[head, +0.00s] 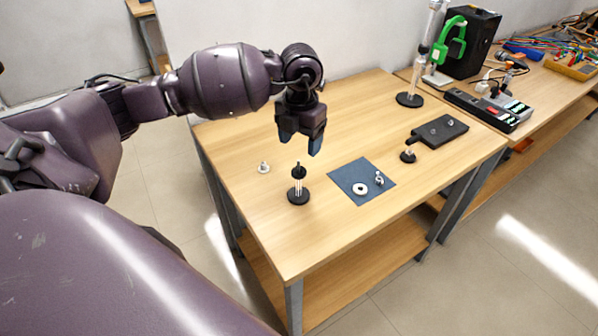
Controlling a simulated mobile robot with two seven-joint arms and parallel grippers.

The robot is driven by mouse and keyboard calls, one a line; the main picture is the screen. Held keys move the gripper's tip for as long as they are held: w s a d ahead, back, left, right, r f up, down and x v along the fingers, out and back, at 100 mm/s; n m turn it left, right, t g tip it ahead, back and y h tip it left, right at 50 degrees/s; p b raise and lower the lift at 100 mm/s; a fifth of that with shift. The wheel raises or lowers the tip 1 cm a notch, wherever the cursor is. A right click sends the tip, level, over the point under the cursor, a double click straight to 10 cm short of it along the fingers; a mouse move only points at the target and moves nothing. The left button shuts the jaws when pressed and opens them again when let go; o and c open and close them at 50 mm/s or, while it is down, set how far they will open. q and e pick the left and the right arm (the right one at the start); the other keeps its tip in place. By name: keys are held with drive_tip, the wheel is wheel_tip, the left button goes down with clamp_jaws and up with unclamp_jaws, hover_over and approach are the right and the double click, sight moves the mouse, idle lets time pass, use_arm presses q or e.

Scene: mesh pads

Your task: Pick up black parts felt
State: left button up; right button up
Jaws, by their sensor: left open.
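A flat black rectangle, which looks like the black parts felt (451,134), lies on the right part of the wooden table (328,113). Small metal pieces (450,122) sit on it. My left gripper (299,148) is open and empty, pointing down above the table, well to the left of the black felt and apart from it. My right gripper is not in view.
A blue mat (347,176) with a white ring (360,188) and a small metal part (379,179) lies nearer the front. A black-based stand (298,196) is below my gripper. Another small stand (408,157) is at the felt's left front corner.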

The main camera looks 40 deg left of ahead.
sight(298, 175)
use_arm(q)
drive_tip(key=shift+s+f, duration=0.15)
drive_tip(key=shift+f, duration=1.85)
drive_tip(key=shift+s+f, duration=0.15)
drive_tip(key=shift+f, duration=1.8)
drive_tip(key=c, duration=1)
